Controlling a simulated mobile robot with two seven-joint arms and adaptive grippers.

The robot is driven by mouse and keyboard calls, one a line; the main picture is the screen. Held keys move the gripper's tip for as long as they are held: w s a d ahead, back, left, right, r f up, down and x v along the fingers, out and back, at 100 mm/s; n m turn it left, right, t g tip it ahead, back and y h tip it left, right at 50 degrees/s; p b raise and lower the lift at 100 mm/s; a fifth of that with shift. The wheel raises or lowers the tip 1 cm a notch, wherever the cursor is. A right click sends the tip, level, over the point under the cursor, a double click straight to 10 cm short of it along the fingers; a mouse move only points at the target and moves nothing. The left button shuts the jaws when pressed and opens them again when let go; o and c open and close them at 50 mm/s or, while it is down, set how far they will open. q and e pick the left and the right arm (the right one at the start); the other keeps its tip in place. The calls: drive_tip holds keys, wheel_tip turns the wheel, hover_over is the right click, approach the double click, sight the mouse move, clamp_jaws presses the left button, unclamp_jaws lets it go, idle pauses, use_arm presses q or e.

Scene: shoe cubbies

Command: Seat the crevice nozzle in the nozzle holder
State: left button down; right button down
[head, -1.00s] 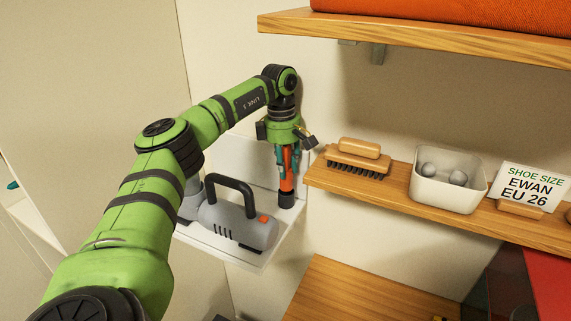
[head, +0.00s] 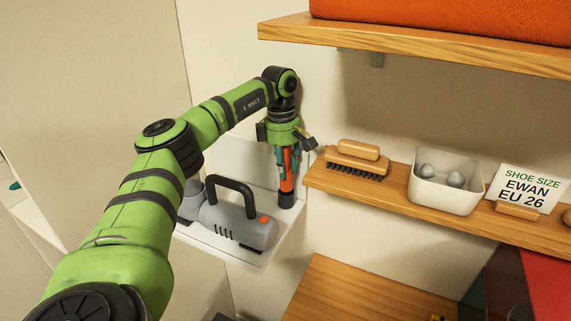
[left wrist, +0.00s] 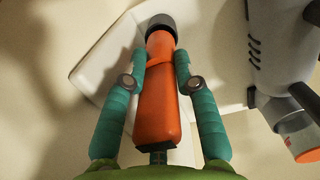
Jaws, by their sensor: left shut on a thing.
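The orange crevice nozzle (head: 287,183) stands upright under my left gripper (head: 289,168). In the left wrist view, the nozzle (left wrist: 158,100) lies between the two teal fingers of the gripper (left wrist: 160,60), which are shut on it. The nozzle holder (head: 286,200) is a dark round cup at the right of the white wall shelf. It also shows in the left wrist view (left wrist: 163,20), around the far end of the nozzle. The nozzle's end appears to be in the cup; how deep it sits is hidden. My right gripper is not in view.
A grey handheld vacuum (head: 240,222) stands on the white shelf (head: 215,243), close left of the holder. To the right, a wooden shelf (head: 400,203) carries a brush (head: 357,160), a white bin (head: 447,190) and a size sign (head: 528,188).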

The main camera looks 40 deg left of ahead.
sight(286, 186)
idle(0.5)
use_arm(q)
drive_tip(key=shift+p, duration=0.35)
drive_tip(key=shift+f+b, duration=0.9)
drive_tip(key=shift+f, duration=0.85)
drive_tip(key=shift+r, duration=0.15)
drive_tip(key=shift+r+p, duration=1.15)
drive_tip(key=shift+r, duration=0.1)
drive_tip(key=shift+f+b, duration=0.7)
drive_tip(key=shift+f, duration=0.65)
idle(0.8)
drive_tip(key=c, duration=0.9)
unclamp_jaws()
drive_tip(key=shift+s, duration=0.1)
